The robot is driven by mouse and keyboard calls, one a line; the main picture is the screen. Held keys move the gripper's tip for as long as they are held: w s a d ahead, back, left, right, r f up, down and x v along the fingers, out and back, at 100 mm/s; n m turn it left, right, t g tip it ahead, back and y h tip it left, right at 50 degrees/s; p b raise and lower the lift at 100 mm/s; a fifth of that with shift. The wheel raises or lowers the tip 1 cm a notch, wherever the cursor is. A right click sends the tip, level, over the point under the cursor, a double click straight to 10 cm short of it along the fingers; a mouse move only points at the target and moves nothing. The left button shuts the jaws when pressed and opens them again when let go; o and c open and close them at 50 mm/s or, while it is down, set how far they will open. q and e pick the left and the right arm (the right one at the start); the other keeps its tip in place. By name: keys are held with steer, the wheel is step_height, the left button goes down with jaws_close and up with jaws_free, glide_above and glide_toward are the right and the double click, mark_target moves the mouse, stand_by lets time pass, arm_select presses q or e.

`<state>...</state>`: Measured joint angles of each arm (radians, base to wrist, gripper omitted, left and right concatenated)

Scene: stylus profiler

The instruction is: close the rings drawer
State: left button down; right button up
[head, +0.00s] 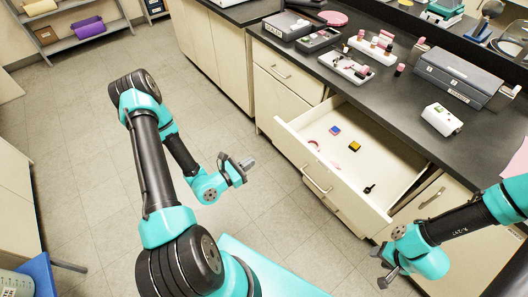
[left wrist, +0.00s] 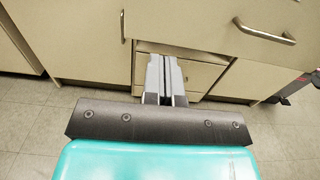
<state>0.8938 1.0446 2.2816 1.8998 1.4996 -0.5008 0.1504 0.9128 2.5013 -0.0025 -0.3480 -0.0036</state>
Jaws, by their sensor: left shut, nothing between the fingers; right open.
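A wide cream drawer (head: 367,190) in the right-hand cabinet is pulled out and holds several small items. I see no readable label on it, so I cannot confirm that it is the rings drawer. Its front has a metal bar handle (head: 317,182). In the left wrist view a drawer front (left wrist: 215,22) with a bar handle (left wrist: 262,30) spans the top right. My left gripper (head: 246,163) is shut and empty, in the air left of the open drawer's front and apart from it. My right gripper (head: 383,270) is open and empty near the drawer's near front corner.
The dark counter (head: 405,95) above the drawer carries trays, a grey box (head: 458,76) and a small white device (head: 441,119). Another cabinet drawer (head: 285,72) farther back is closed. The tiled floor (head: 75,130) left of the cabinets is mostly clear.

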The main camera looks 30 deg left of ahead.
mark_target(282, 142)
arm_select(q)
steer(key=x, duration=1.3)
steer(key=shift+w+d, duration=0.15)
steer(key=shift+w, duration=0.2)
